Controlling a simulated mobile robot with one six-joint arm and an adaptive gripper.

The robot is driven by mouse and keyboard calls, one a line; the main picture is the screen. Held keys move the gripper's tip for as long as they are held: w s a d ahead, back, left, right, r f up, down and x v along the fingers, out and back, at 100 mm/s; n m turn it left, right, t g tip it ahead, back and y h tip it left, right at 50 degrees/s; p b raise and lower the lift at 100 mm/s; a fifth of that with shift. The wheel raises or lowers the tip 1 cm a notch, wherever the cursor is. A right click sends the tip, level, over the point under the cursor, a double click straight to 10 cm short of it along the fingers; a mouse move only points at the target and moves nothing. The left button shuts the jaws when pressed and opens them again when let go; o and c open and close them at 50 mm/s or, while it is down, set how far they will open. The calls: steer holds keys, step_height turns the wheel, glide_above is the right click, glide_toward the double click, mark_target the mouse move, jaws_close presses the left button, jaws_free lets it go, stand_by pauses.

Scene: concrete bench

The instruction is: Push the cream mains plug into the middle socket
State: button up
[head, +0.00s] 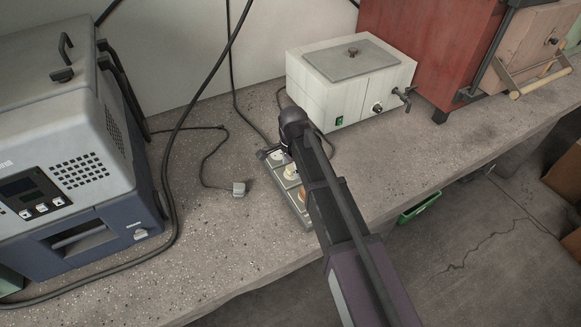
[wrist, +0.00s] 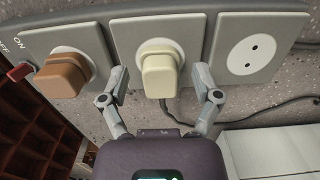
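The cream mains plug (wrist: 160,75) sits at the middle socket (wrist: 123,38), its round base against the socket's face. I cannot tell how deep its pins are. It also shows in the head view (head: 291,173), beside my arm. My gripper (wrist: 161,80) is open, with one finger on each side of the plug and a visible gap on both sides. A brown plug (wrist: 64,75) is in the left socket in the wrist view. The right socket (wrist: 251,56) is empty, its two holes showing.
A red switch (wrist: 20,72) is at the strip's left end in the wrist view. A loose grey plug (head: 239,188) with a cable lies left of the strip. A white water bath (head: 335,95) stands behind, a grey-blue machine (head: 75,190) at left. The front bench is clear.

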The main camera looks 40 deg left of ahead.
steer(key=shift+r, duration=0.2)
step_height(320, 180, up, 7)
steer(key=p, duration=0.7)
steer(key=w+d+f+n+b, duration=0.1)
steer(key=w+d+f+b, duration=0.1)
steer(key=d, duration=0.3)
steer(key=w+d+f+n+b, duration=0.2)
steer(key=w+d, duration=0.1)
steer(key=d, duration=0.2)
steer(key=w+d+f+n+b, duration=0.1)
steer(key=w+d+f, duration=0.1)
steer(key=d, duration=0.3)
steer(key=shift+w+f+b, duration=0.1)
steer(key=shift+w+b, duration=0.3)
steer(key=shift+w, duration=0.25)
steer(key=shift+w+d+f+n, duration=0.15)
steer(key=shift+w+d+n, duration=0.1)
steer(key=shift+d, duration=0.2)
steer(key=shift+w+d+f+n, duration=0.15)
steer(key=shift+d+n, duration=0.1)
steer(key=shift+d, duration=0.2)
